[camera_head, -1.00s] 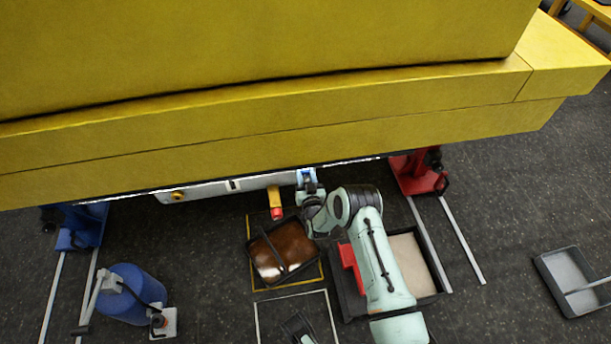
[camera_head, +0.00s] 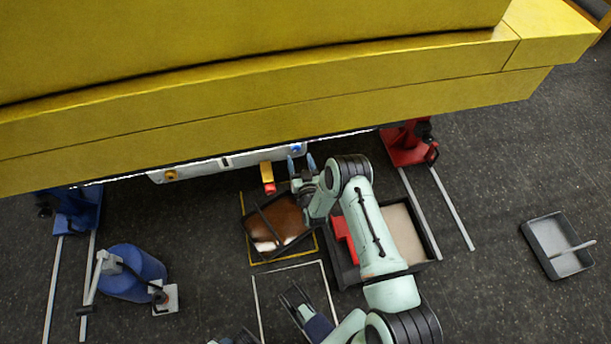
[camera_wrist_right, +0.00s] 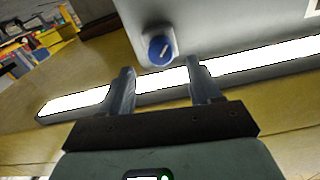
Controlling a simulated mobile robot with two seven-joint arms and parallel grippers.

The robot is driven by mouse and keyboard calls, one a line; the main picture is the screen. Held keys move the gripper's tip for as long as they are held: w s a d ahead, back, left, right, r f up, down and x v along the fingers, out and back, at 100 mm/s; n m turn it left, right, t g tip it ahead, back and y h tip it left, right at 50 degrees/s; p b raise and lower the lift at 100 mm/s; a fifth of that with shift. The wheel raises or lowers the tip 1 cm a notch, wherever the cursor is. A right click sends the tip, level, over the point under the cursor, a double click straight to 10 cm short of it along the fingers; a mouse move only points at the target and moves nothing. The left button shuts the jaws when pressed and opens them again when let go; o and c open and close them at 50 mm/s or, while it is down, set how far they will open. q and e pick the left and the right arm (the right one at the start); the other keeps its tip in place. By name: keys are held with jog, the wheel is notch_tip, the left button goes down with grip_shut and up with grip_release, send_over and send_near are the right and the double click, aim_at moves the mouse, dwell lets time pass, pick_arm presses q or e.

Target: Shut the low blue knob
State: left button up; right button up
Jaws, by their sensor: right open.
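The low blue knob (camera_head: 296,148) is on the right end of the pale panel (camera_head: 226,161) under the yellow boom. My right gripper (camera_head: 300,164) is open and empty just in front of the knob. In the right wrist view its two fingertips (camera_wrist_right: 161,73) stand apart, with the knob beyond them and framed between them, not visibly touched.
The yellow boom (camera_head: 260,100) hangs over the panel. A yellow part with a red end (camera_head: 267,178) sticks out left of my gripper. Below are a dark tray with brown contents (camera_head: 251,233) and a tray with a red item (camera_head: 435,250). A blue cylinder (camera_head: 135,272) stands at left.

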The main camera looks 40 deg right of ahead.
pick_arm(q)
jog(key=shift+s+d+r+g+p, duration=0.2)
jog(key=shift+s+d+r+p, duration=0.15)
jog(key=shift+s+r, duration=0.25)
jog(key=shift+s+d+r+g+p, duration=0.2)
jog(key=shift+s+d+r+p, duration=0.15)
jog(key=shift+s, duration=0.3)
pick_arm(e)
jog(key=v, duration=0.8)
pick_arm(q)
jog(key=shift+a, duration=0.1)
